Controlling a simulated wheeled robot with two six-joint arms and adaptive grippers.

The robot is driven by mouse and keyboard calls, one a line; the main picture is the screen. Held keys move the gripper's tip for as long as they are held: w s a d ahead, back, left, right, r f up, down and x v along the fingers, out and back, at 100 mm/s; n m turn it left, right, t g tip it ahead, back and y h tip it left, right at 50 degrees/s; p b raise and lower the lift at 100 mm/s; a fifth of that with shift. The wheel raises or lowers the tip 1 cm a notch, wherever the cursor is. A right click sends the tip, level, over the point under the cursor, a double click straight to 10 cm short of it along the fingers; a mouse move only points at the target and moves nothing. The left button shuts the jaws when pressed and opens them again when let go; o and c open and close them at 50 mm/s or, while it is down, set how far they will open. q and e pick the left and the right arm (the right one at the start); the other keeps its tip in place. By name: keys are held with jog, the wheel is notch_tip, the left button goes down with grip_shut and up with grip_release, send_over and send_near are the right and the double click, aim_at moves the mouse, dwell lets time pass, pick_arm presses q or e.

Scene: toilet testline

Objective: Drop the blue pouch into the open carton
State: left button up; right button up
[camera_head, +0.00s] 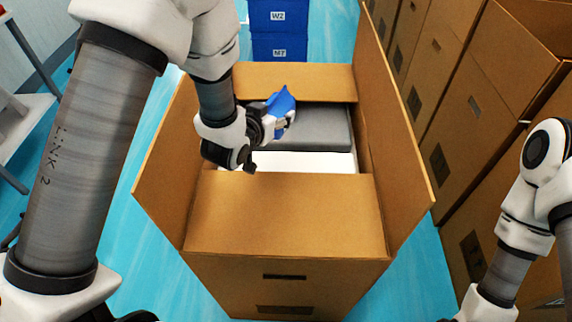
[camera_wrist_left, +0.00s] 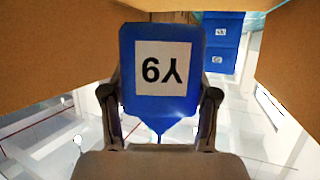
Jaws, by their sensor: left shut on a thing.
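The blue pouch (camera_head: 281,103) is held by my left gripper (camera_head: 277,122) over the open carton (camera_head: 285,217), toward its back left. In the left wrist view the pouch (camera_wrist_left: 161,95) sits between the two fingers of the gripper (camera_wrist_left: 160,115), and its white label reads Y9 upside down. The carton's flaps are spread open. Inside it are a grey item (camera_head: 322,128) and a white surface (camera_head: 325,162). The arm hides part of the carton's left inside. My right arm is at the right edge; its gripper is out of view.
Blue bins (camera_head: 278,47) labelled W2 and M7 stand behind the carton. Several brown cartons (camera_head: 455,85) line the right side, close to the carton's tall right flap. A grey stand (camera_head: 22,125) is at the left. Blue floor shows around the carton.

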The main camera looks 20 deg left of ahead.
pick_arm(q)
notch_tip(320, 180, down, 9)
jog(key=shift+s+f, duration=0.1)
